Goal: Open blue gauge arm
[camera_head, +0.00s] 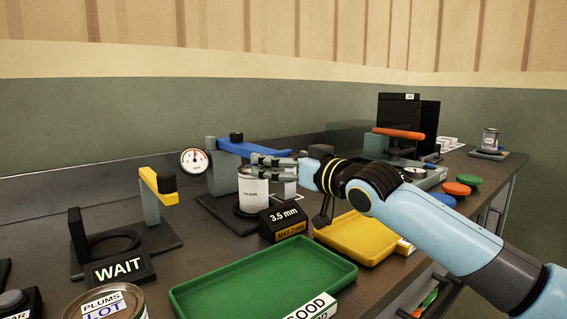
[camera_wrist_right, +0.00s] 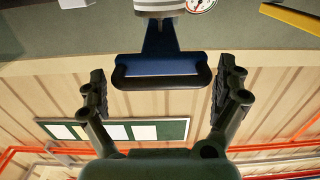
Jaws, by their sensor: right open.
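The blue gauge arm (camera_head: 237,148) lies roughly level from its grey post (camera_head: 220,172), above a labelled can (camera_head: 253,187). A round dial (camera_head: 194,160) is beside the post. In the right wrist view, the blue arm (camera_wrist_right: 160,45) ends in a black bar handle (camera_wrist_right: 161,79), which spans between the open fingers. I see no firm grip on it. My left gripper is not in view.
A black "3.5 mm" sign (camera_head: 284,219) stands in front of the can. A green tray (camera_head: 262,279) and a yellow tray (camera_head: 356,238) lie nearer. A yellow-armed gauge (camera_head: 158,188) and WAIT sign (camera_head: 119,268) stand left. An orange-armed station (camera_head: 398,133) is behind my right arm.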

